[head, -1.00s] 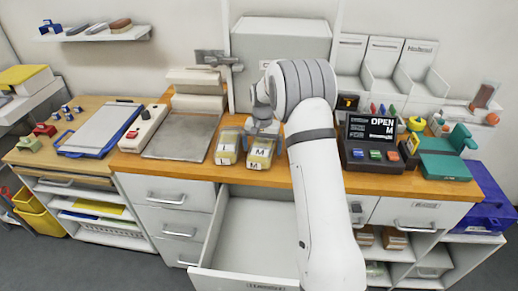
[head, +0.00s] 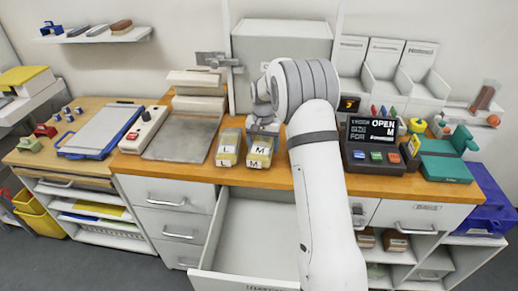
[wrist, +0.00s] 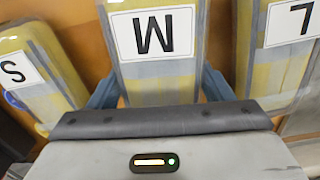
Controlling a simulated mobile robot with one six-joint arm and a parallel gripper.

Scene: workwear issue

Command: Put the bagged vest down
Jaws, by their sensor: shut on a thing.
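The bagged vest marked M (head: 260,158) is a clear bag with yellow and grey cloth and a white label. It is at the wooden counter's front edge, above the open drawer. My gripper (head: 263,128) is over it, with fingers on both its sides, shut on it. In the wrist view the M bag (wrist: 152,72) lies between the blue-grey fingers. I cannot tell whether it touches the counter. A bag marked L (head: 228,150) lies just left of it; it also shows in the wrist view (wrist: 268,70). A bag marked S (wrist: 35,65) shows only in the wrist view.
The open white drawer (head: 250,225) below the counter looks empty where visible. A small terminal (head: 371,140) reads OPEN and M. A grey flat plate (head: 180,138) lies left of the bags. A teal device (head: 445,160) stands right. My arm hides part of the counter.

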